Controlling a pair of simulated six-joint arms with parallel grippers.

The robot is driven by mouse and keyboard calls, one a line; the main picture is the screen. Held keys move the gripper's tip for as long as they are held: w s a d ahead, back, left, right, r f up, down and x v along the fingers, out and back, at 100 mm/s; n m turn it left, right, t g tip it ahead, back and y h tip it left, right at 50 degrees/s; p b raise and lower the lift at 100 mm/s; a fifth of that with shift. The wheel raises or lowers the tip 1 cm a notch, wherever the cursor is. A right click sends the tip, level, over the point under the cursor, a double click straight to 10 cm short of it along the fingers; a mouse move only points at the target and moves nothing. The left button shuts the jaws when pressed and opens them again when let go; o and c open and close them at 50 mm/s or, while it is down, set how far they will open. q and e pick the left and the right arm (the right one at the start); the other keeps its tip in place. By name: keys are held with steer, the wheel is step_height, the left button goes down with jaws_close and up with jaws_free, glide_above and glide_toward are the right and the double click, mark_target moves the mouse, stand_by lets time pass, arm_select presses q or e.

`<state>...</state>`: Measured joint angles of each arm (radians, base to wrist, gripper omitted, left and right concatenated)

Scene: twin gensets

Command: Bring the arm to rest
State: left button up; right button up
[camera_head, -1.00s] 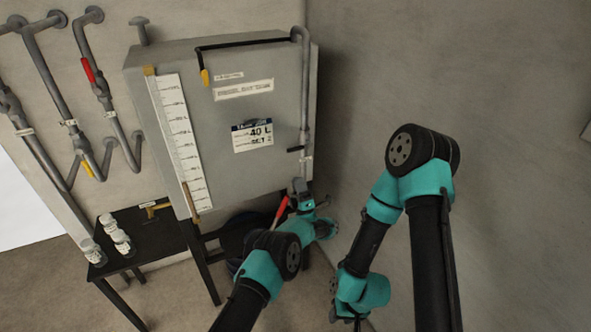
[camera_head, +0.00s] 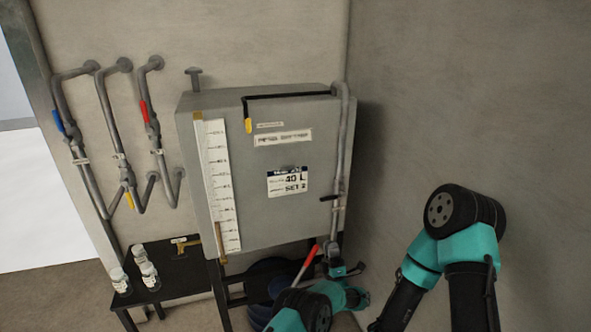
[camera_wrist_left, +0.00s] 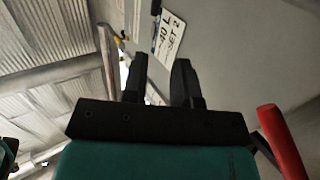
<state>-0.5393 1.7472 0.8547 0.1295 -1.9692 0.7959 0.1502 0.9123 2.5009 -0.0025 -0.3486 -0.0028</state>
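My left gripper (camera_head: 347,270) is below the lower right corner of the grey tank (camera_head: 275,220), beside the foot of its vertical pipe. In the left wrist view its two black fingers (camera_wrist_left: 158,70) stand apart with nothing held between them. A red lever (camera_head: 306,262) is close to the left of the gripper in the head view; a red handle (camera_wrist_left: 282,142) shows beside the gripper in the wrist view. Whether they touch cannot be told. My right arm (camera_head: 450,245) bends at the right; its gripper is out of the picture.
The tank carries a white scale (camera_head: 220,185) and a 40 L label (camera_head: 288,182). Wall pipes (camera_head: 110,145) with coloured valve handles are at the left. A black table (camera_head: 180,270) holds several small white-capped bottles. A bare wall (camera_head: 470,100) bounds the right.

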arm_select(q)
steer(key=w+a+f+m+g+h, duration=0.2)
steer(key=a+f+m+g+h, duration=0.3)
steer(key=a, duration=0.4)
steer(key=w+a+f+m+g+h, duration=0.25)
steer(key=a+f+m+g, duration=0.4)
steer(key=a, duration=0.35)
steer(key=s+a+f+m+g, duration=0.2)
steer(key=s+a+f+g, duration=0.1)
steer(key=s+a, duration=0.3)
steer(key=s+a+f+m+g, duration=0.1)
steer(key=s+a+f+g, duration=0.25)
steer(key=s+a, duration=0.2)
steer(key=s+a+m+g, duration=0.1)
steer(key=s+a+g, duration=0.2)
steer(key=s, duration=0.7)
steer(key=s+a+r+m+g, duration=0.1)
steer(key=s+a+g, duration=0.2)
steer(key=s, duration=0.7)
steer(key=s+a+r+m+g, duration=0.1)
steer(key=s+a+g, duration=0.2)
steer(key=s, duration=0.7)
steer(key=shift+s+a+g+h, duration=0.4)
steer(key=shift+a+h, duration=0.05)
steer(key=shift+a, duration=0.4)
